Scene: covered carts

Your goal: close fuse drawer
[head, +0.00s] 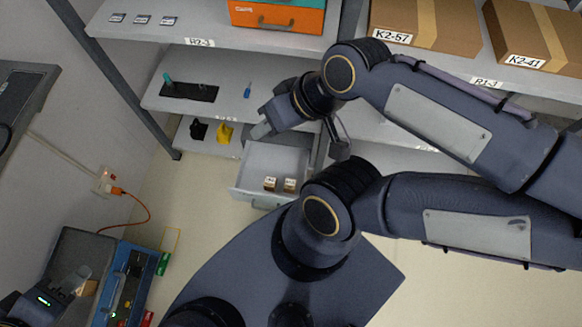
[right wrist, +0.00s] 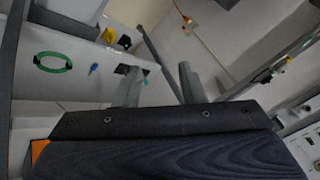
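The fuse drawer (head: 278,160) is pulled out below the shelves in the head view, with two small brown-and-white boxes (head: 270,183) inside. Part of its front is hidden behind my arm. My right gripper (head: 264,126) is above the drawer's back left, near the shelf edge. In the right wrist view its two fingers (right wrist: 158,85) stand apart with nothing between them. I cannot tell whether it touches the drawer. My left gripper (head: 76,284) is at the bottom left, beside a blue case; whether its fingers are open or shut is unclear.
Shelves above hold an orange case (head: 278,15), cardboard boxes (head: 425,22), a black mat (head: 189,92) and a yellow item (head: 225,133). An orange cable (head: 140,208) hangs from a wall socket. The blue case (head: 128,285) stands lower left. Floor left of the drawer is clear.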

